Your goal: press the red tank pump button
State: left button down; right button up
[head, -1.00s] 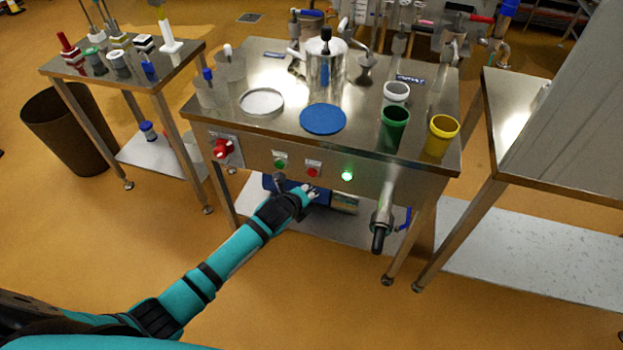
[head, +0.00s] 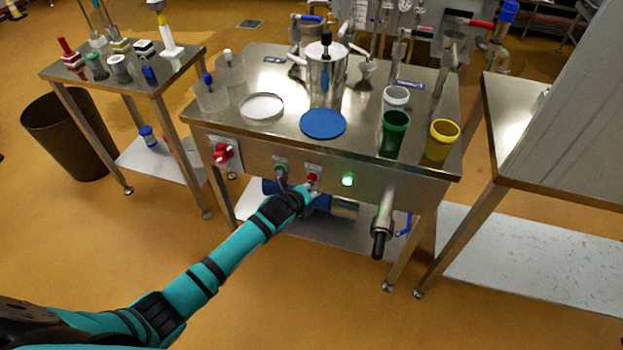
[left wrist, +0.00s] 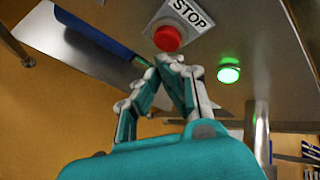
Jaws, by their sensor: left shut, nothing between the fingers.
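The red button (head: 312,177) is on the front panel of the steel table. In the left wrist view the red button (left wrist: 168,38) is below a STOP label (left wrist: 190,14). My left gripper (head: 311,187) is shut and empty, its fingertips right at the button's lower side in the head view. In the left wrist view the shut fingertips (left wrist: 171,62) are just below the button. I cannot tell whether they touch it. My right gripper is not in view.
A green button (head: 280,164) is left of the red one and a lit green lamp (head: 347,179) is to its right. A red rotary switch (head: 221,155) is further left. A pipe with a black handle (head: 380,235) sticks out at the right.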

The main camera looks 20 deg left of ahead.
pick_arm(q)
jog(key=shift+w, duration=0.1)
dwell(0.7)
jog(key=shift+w, duration=0.35)
jog(key=shift+w, duration=0.5)
dwell(0.9)
jog(key=shift+s, duration=0.1)
jog(key=shift+s+p, duration=0.7)
jog(key=shift+s, duration=0.15)
